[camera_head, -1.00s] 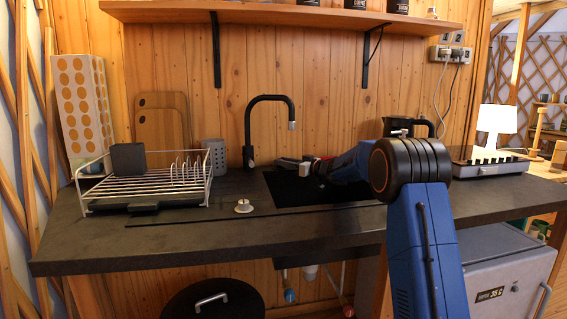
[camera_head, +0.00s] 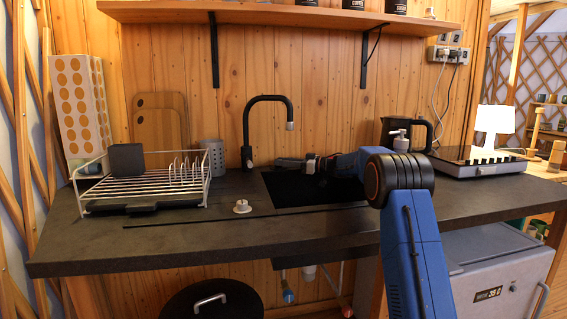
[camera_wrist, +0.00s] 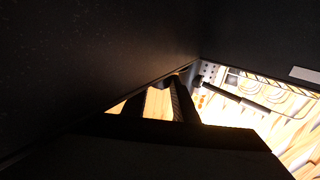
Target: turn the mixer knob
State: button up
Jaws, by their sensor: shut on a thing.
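The black mixer tap (camera_head: 248,135) stands upright at the back of the counter, left of the sink, its spout bent over to the right. My gripper (camera_head: 278,163) is low beside the tap's base, on its right side. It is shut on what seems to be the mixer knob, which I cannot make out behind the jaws. In the wrist view, dark surfaces fill most of the picture, and the dark fingers (camera_wrist: 166,103) show near the middle. The grip itself is hidden there.
A dish rack (camera_head: 150,182) stands left. The dark sink (camera_head: 315,192) lies below my arm. A shelf (camera_head: 280,13) hangs above.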

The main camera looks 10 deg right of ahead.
aim_at(283, 168)
jog(key=shift+a, duration=0.1)
jog(key=o, duration=1)
jog(key=shift+o, duration=0.2)
jog(key=shift+r, duration=0.15)
notch_tip(283, 168, up, 10)
jog(key=shift+s, duration=0.1)
